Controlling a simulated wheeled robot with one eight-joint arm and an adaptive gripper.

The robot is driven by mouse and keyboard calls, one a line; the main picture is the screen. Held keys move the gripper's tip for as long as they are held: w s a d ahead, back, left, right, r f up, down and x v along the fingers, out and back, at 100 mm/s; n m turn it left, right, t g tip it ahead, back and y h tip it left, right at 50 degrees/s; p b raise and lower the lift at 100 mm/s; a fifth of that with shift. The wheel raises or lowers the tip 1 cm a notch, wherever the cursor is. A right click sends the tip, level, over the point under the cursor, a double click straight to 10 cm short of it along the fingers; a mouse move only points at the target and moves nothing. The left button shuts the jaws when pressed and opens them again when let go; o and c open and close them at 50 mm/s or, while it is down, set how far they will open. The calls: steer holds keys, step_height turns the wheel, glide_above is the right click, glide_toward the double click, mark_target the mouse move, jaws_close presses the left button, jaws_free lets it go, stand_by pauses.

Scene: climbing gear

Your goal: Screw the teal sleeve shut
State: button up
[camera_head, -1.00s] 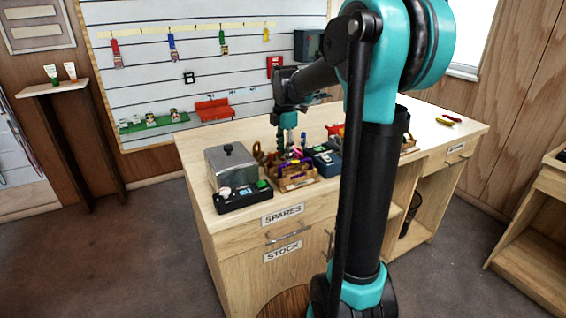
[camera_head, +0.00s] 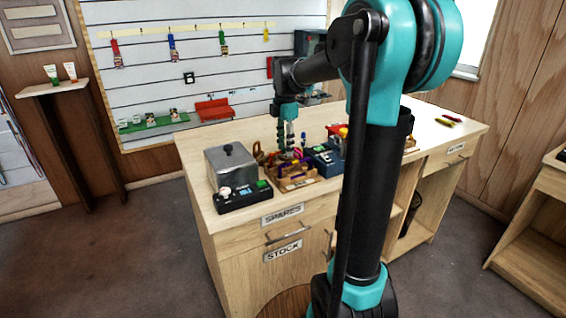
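The teal sleeve is too small to make out among the gear on the bench. A wooden tray (camera_head: 299,185) on the bench holds small coloured climbing gear, with purple, orange and yellow pieces. My gripper (camera_head: 288,149) points down over the back of this tray. Its fingers are small and dark here, so I cannot tell whether they are open or shut, or whether they touch or hold anything.
A grey lidded metal box (camera_head: 231,166) and a black device with a green patch (camera_head: 243,198) stand left of the tray. A blue box (camera_head: 325,160) stands to its right. The bench's (camera_head: 196,141) back left is clear. My arm hides part of the bench.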

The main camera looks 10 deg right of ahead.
steer(key=shift+w+a, duration=0.2)
steer(key=shift+w, duration=0.45)
steer(key=shift+f, duration=0.2)
steer(key=shift+f, duration=1.2)
steer(key=shift+s+d, duration=0.25)
steer(key=shift+s, duration=0.5)
steer(key=shift+r, duration=1.4)
